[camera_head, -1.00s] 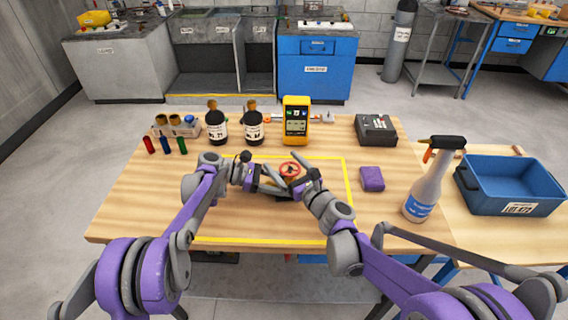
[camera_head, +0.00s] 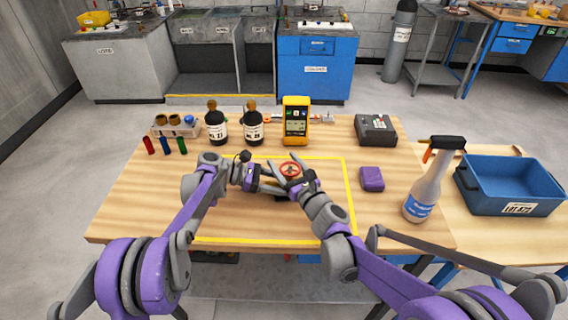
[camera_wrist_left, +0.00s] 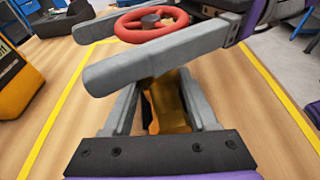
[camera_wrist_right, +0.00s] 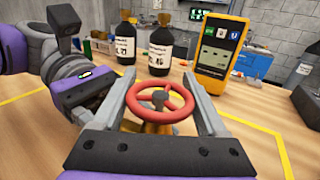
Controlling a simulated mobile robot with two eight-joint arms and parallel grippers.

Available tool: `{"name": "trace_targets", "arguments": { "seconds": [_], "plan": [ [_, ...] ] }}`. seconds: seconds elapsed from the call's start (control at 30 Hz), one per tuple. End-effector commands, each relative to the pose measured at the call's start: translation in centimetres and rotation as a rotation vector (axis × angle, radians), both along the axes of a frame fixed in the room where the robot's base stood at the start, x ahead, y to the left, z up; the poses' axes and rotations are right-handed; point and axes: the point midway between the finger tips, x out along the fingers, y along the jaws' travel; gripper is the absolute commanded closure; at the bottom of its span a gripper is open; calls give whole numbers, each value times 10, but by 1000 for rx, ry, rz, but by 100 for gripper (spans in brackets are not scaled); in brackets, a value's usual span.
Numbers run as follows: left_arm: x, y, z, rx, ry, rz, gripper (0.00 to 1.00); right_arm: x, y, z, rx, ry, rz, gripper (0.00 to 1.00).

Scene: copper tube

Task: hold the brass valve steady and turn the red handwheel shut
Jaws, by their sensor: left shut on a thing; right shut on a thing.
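The red handwheel (camera_head: 290,169) sits on top of the brass valve inside the yellow-taped area; the wheel also shows in the right wrist view (camera_wrist_right: 137,104). The brass valve body (camera_wrist_left: 168,105) stands between the fingers of my left gripper (camera_wrist_left: 165,92), which is shut on it from the left, below the wheel. My right gripper (camera_wrist_right: 162,100) has a finger on each side of the handwheel and is shut on its rim. Its long grey fingers cross above the left gripper in the left wrist view. In the head view the arms hide most of the valve body.
A yellow meter (camera_head: 296,121) and two dark bottles (camera_head: 217,128) stand behind the valve. A purple block (camera_head: 372,179), a spray bottle (camera_head: 428,185) and a blue bin (camera_head: 512,188) are to the right. The front of the taped area is clear.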

Motion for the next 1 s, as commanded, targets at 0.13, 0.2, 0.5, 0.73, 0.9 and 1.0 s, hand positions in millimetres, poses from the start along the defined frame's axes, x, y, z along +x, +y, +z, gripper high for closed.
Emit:
{"name": "trace_targets", "arguments": {
  "seconds": [0.13, 0.2, 0.5, 0.73, 0.9, 1.0],
  "plan": [
    [-1, 0, -1, 2, 1, -2, 72, 0, -1, -1, -2, 7, -42, 80],
    [-1, 0, -1, 2, 1, -2, 72, 0, -1, -1, -4, 7, -46, 80],
    [-1, 0, -1, 2, 1, -2, 72, 0, -1, -1, -4, 7, -45, 9],
    [-1, 0, 0, 1, 0, -1, 72, 0, -1, -1, -4, 7, -45, 0],
    [0, 0, 0, 1, 0, -1, 72, -6, -5, -1, -4, 7, -46, 0],
    [0, 0, 0, 1, 0, -1, 72, -18, -12, -1, -3, 7, -47, 0]
  ]
}}
